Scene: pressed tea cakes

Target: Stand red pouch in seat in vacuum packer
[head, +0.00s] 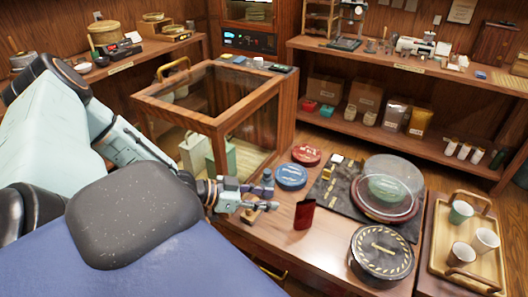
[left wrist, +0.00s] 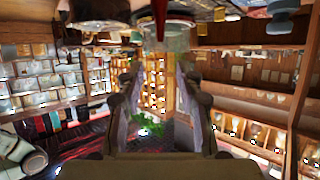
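A small dark red pouch (head: 304,214) stands upright on the wooden counter in the head view. My left gripper (head: 270,194) is just left of it, its fingers apart and empty, with a gap between them and the pouch. In the left wrist view the two fingers (left wrist: 157,115) stand apart with nothing clearly held between them. My right gripper is not in view.
Blue (head: 291,176) and red (head: 306,154) round tins lie behind the pouch. A clear dome (head: 392,180) covers a green cake on a dark mat. A wooden tray (head: 440,243) with cups is at right. A glass-sided wooden case (head: 180,108) stands behind my left arm.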

